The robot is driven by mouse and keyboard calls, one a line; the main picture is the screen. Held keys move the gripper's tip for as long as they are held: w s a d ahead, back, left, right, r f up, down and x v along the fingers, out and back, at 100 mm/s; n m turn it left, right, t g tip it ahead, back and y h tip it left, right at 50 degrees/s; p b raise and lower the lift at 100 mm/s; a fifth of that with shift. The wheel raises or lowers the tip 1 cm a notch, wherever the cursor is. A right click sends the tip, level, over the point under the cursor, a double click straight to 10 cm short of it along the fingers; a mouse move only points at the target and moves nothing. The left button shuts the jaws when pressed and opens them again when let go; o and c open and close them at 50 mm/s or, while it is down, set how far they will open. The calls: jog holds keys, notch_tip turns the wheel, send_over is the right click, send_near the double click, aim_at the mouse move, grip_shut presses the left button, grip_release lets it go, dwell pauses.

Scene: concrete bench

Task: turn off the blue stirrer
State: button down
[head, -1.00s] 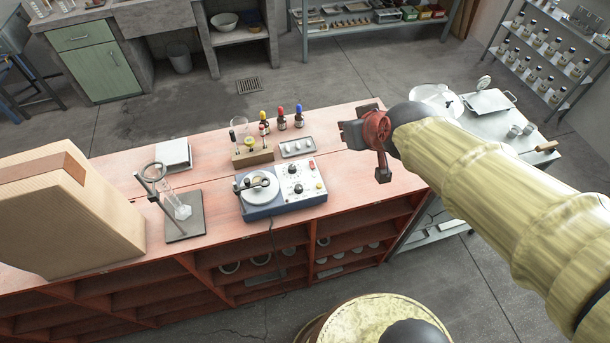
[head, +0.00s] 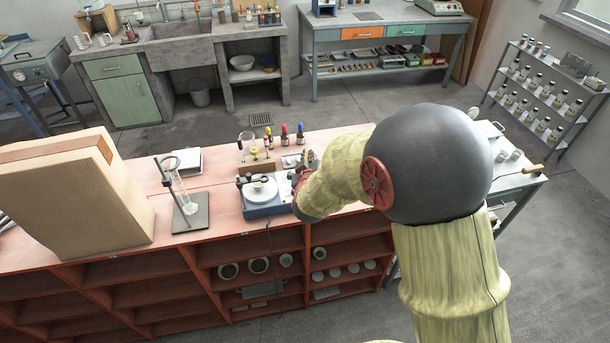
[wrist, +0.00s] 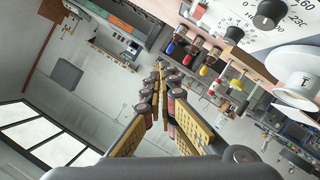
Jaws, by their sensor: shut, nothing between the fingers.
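The blue stirrer (head: 263,211) sits on the red bench, with its round white plate (head: 260,190) on the left. Its right side with the controls is hidden by my arm in the head view. The wrist view shows its white dial panel (wrist: 245,15) at the upper right, with a large black knob (wrist: 270,13), a smaller black knob (wrist: 234,34) and a red control (wrist: 197,12). My gripper (wrist: 160,70) is shut and empty, its fingertips together and apart from the panel in that picture. In the head view it is mostly hidden behind my arm, over the stirrer's right side.
Dropper bottles (head: 284,134) with coloured caps and a wooden block (head: 257,165) stand behind the stirrer. A ring stand (head: 190,212) with glassware and a large cardboard box (head: 70,205) are at left. Shelves below the bench hold dishes.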

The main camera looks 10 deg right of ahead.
jog(key=w+f+b, duration=0.1)
jog(key=f, duration=0.1)
jog(key=w+f+b, duration=0.1)
jog(key=f+b, duration=0.3)
jog(key=shift+w, duration=0.4)
jog(key=shift+w+f+b, duration=0.3)
jog(key=shift+f+b, duration=0.05)
jog(key=shift+f, duration=0.15)
jog(key=shift+w+f+b, duration=0.25)
jog(key=shift+f+b, duration=0.05)
jog(key=shift+f, duration=0.2)
dwell(0.7)
jog(key=shift+w+f, duration=0.15)
jog(key=shift+f, duration=0.15)
jog(key=shift+w+f+b, duration=0.2)
jog(key=shift+f+b, duration=0.15)
jog(key=shift+f, duration=0.05)
dwell(0.6)
jog(key=shift+r, duration=0.1)
jog(key=shift+s+r+p, duration=0.4)
jog(key=shift+r+p, duration=0.25)
jog(key=shift+r, duration=0.05)
jog(key=shift+r, duration=0.1)
